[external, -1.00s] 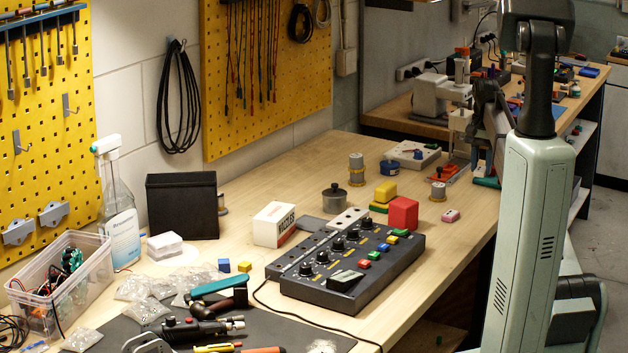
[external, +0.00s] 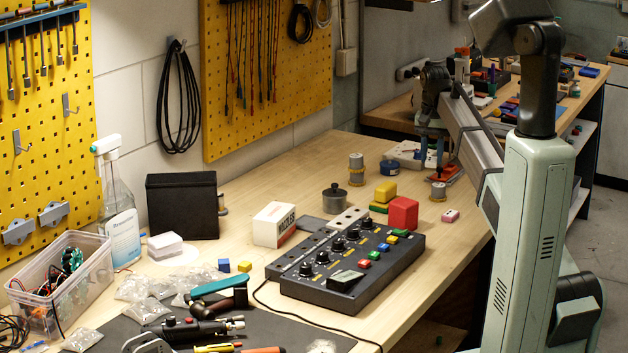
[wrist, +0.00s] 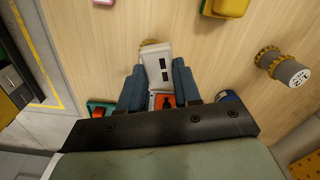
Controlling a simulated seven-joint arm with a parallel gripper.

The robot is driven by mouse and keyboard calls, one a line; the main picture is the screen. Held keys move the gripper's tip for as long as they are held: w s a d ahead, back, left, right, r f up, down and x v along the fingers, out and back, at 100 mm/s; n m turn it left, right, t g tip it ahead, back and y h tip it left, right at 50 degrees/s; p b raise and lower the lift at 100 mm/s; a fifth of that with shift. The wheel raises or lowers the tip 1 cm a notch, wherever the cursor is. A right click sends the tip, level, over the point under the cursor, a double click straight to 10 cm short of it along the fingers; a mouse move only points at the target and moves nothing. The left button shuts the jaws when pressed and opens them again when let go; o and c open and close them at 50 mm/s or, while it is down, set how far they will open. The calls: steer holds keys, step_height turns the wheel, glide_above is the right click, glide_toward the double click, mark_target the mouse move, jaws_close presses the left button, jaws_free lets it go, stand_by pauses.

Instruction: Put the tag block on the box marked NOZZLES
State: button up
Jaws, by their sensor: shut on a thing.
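My gripper (wrist: 158,88) is shut on the tag block (wrist: 158,62), a pale block with dark square marks, which shows between the dark blue fingers in the wrist view. In the external view my gripper (external: 431,150) points down over the far right part of the bench; the block is hard to make out there.
A dark control panel (external: 350,272) lies in front of the box. Between box and gripper stand a metal pot (external: 335,200), a red block (external: 403,212), a yellow block (external: 386,191) and a spool stack (external: 356,170). An orange tool (wrist: 164,101) lies below my gripper.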

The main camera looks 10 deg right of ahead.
steer(key=s+a+r+n, duration=0.1)
steer(key=a+n, duration=0.1)
steer(key=a, duration=1)
steer(key=s+a+r+n, duration=0.1)
steer(key=s+a+n, duration=0.1)
steer(key=a, duration=1)
step_height(320, 180, up, 4)
steer(key=r+n, duration=0.1)
steer(key=n, duration=1)
glide_above(273, 211)
steer(key=shift+f, duration=5.2)
steer(key=o, duration=1)
steer(key=shift+f, duration=0.1)
step_height(273, 211, up, 12)
steer(key=shift+r, duration=0.15)
